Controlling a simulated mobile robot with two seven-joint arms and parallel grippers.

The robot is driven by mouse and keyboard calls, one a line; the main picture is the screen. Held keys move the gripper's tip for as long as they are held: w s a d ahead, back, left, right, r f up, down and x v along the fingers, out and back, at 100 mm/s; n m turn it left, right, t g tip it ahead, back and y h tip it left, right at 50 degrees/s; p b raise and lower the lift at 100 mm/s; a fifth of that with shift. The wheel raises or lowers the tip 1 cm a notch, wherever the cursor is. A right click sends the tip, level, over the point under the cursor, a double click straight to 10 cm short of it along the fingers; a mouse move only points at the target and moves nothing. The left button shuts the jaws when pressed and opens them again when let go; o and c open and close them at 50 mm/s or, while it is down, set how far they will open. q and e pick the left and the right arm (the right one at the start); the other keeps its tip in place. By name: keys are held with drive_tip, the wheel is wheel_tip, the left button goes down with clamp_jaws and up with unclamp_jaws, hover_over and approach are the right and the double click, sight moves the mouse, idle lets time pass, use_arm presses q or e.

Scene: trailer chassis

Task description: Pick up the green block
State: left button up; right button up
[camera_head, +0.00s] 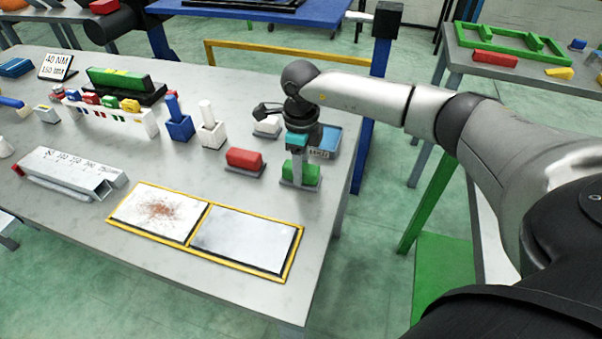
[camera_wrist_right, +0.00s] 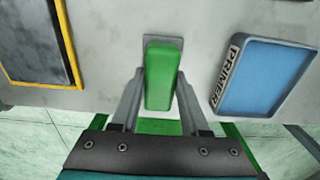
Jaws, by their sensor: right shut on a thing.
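The green block (camera_head: 311,174) stands on a small grey base near the right edge of the table, in the head view. My right gripper (camera_head: 298,172) reaches down over it from above. In the right wrist view the green block (camera_wrist_right: 163,75) lies between the two grey fingers, and the gripper is shut on it. The block still appears at its grey base; I cannot tell whether it is clear of it. My left gripper is not in view.
A red block (camera_head: 244,158) on a grey base is left of the green block. The blue PRIMER tray (camera_wrist_right: 262,77) lies close by. A yellow-framed pair of panels (camera_head: 205,229) lies in front. White and blue holders stand farther left.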

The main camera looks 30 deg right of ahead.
clamp_jaws()
drive_tip(key=shift+r, duration=0.1)
wheel_tip(320, 180, up, 20)
drive_tip(key=p, duration=0.2)
idle(0.4)
drive_tip(key=shift+o, duration=1.6)
unclamp_jaws()
clamp_jaws()
